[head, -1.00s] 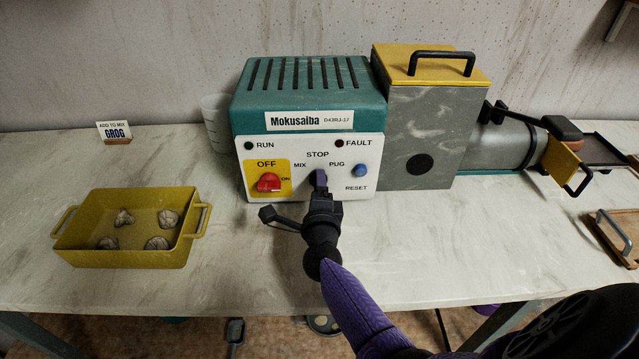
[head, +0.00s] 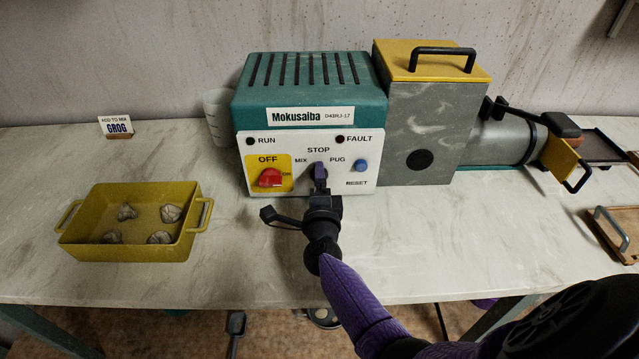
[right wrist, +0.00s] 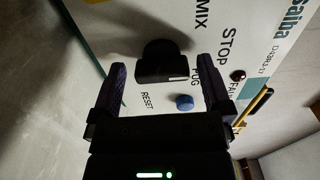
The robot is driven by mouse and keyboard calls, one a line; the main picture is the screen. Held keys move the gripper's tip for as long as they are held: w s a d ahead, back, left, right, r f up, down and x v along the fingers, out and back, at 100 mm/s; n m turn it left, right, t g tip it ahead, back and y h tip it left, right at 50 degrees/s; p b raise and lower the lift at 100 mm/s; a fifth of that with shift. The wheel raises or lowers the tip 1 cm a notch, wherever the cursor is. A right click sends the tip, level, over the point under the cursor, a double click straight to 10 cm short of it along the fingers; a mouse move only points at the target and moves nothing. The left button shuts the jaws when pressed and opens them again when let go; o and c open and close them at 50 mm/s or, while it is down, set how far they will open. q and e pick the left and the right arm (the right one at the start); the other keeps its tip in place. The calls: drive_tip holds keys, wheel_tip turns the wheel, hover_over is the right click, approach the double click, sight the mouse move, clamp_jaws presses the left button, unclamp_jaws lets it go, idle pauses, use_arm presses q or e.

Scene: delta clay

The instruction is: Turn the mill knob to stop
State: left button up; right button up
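The teal mill (head: 308,105) stands against the wall with a white control panel on its front. Its black mode knob (right wrist: 162,62) sits among the words MIX, STOP and PUG. In the right wrist view its white mark is on the STOP side and looks roughly toward STOP; the slant leaves the exact angle unclear. My right gripper (right wrist: 165,90) is open, its purple fingers apart on either side of the knob with gaps visible. In the head view the right gripper (head: 320,178) covers much of the knob. My left gripper is not in view.
A red switch (head: 270,178) and a blue RESET button (head: 361,166) flank the knob. The RUN lamp (head: 250,142) and FAULT lamp (head: 340,139) look dark. A yellow tray (head: 125,250) with several clay lumps stands left. Bare tabletop lies in front of the mill.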

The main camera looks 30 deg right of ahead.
drive_tip(key=shift+s+a+r, duration=0.1)
drive_tip(key=shift+s, duration=0.1)
drive_tip(key=p+v, duration=0.2)
drive_tip(key=v, duration=0.7)
drive_tip(key=shift+s+a, duration=0.1)
drive_tip(key=shift+a, duration=0.05)
drive_tip(key=shift+s, duration=0.1)
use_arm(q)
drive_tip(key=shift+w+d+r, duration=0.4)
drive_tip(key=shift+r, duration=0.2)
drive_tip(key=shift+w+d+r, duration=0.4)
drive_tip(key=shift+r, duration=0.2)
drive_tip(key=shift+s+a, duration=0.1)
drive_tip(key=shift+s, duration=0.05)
